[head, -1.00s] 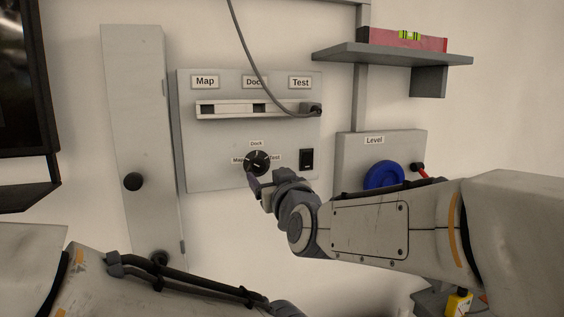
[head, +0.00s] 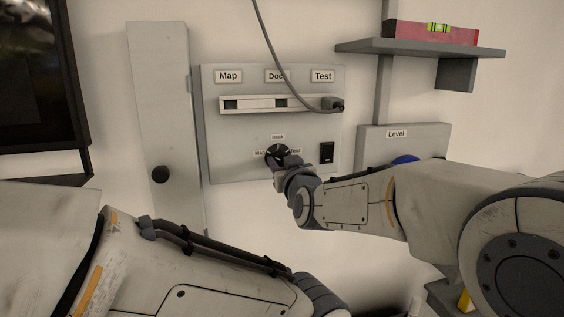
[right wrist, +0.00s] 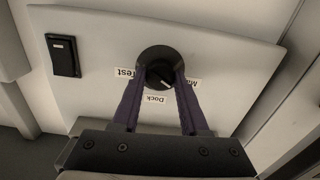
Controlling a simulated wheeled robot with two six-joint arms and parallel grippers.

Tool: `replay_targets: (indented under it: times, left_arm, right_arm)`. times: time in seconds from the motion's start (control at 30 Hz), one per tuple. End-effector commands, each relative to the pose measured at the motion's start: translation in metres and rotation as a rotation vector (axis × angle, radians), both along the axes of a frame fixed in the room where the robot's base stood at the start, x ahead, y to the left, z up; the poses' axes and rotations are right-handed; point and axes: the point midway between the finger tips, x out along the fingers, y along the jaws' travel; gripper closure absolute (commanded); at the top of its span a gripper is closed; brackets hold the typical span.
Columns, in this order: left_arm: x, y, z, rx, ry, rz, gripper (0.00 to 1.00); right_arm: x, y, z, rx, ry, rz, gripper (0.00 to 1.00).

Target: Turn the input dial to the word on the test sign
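The input dial (head: 278,149) is a round black knob on the grey panel, ringed by Map, Dock and Test labels. In the right wrist view the dial (right wrist: 159,66) appears upside down, with a pale pointer mark that seems to lie between Dock and Map. The test sign (head: 322,76) reads "Test" at the panel's upper right. My right gripper (head: 275,161) is at the dial. In the wrist view its purple fingers (right wrist: 160,74) stand apart at either side of the dial; contact is unclear. My left gripper is out of view.
A cable plug (head: 334,104) sits in the slot bar (head: 255,106) below the Test sign. A black switch (head: 327,152) is right of the dial. A shelf (head: 420,47) and a Level box (head: 430,134) are further right. A narrow door (head: 165,100) with a knob is left.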

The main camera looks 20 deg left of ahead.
Motion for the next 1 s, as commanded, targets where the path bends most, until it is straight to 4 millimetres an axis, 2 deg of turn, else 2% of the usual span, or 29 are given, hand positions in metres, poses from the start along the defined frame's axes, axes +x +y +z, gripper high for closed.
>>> replay_targets:
  times: [0.37,0.57,1.0]
  left_arm:
    - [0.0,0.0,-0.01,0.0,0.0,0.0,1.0]
    - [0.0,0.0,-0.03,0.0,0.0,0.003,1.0]
    - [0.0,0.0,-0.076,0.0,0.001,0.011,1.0]
  right_arm:
    - [-0.001,0.0,-0.002,0.038,0.026,0.002,1.0]
    - [-0.001,0.0,-0.005,0.134,0.088,0.001,1.0]
    - [0.0,0.0,-0.005,0.468,0.316,0.001,1.0]
